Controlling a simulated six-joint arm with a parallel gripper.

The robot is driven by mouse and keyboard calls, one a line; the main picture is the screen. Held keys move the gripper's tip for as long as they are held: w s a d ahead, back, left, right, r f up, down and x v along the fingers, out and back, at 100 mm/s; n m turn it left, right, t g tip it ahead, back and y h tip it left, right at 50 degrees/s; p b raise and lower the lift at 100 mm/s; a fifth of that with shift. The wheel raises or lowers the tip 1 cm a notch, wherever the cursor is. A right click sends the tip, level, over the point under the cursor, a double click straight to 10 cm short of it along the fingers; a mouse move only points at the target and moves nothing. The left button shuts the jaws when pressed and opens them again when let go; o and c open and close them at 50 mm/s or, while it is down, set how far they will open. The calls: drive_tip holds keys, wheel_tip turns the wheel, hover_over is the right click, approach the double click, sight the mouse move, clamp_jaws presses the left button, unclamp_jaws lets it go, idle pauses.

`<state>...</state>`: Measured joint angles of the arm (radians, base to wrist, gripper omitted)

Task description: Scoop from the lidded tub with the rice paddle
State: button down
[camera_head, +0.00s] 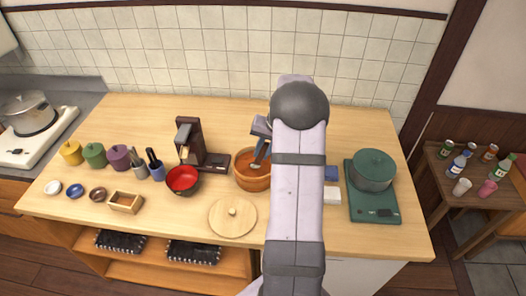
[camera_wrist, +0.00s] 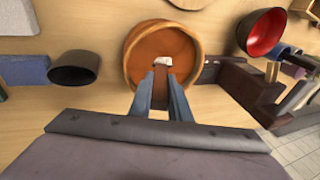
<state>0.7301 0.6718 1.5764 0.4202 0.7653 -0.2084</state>
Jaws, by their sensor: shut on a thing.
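The round wooden tub (camera_head: 252,184) stands open on the counter. Its orange-brown inside shows in the wrist view, where I point at its rim (camera_wrist: 130,65). Its wooden lid (camera_head: 232,216) lies flat on the counter in front of it, knob up. My gripper (camera_wrist: 161,72) is shut on the rice paddle (camera_wrist: 163,61), which has a brown part between the fingers and a pale end. The paddle points down into the tub, and its pale end also shows in the head view (camera_head: 256,165). I cannot tell whether it touches the bottom or carries anything.
A red-lined bowl (camera_head: 182,180) and a dark brown machine (camera_head: 190,145) stand close left of the tub. A green pot (camera_head: 374,168) sits on a green scale-like base (camera_head: 374,207) at the right. A dark cup (camera_wrist: 75,68) stands near the tub. My arm hides part of the counter.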

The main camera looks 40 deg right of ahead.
drive_tip(key=shift+r, duration=0.1)
idle(0.5)
drive_tip(key=shift+r+p, duration=3.7)
drive_tip(key=shift+r, duration=1.3)
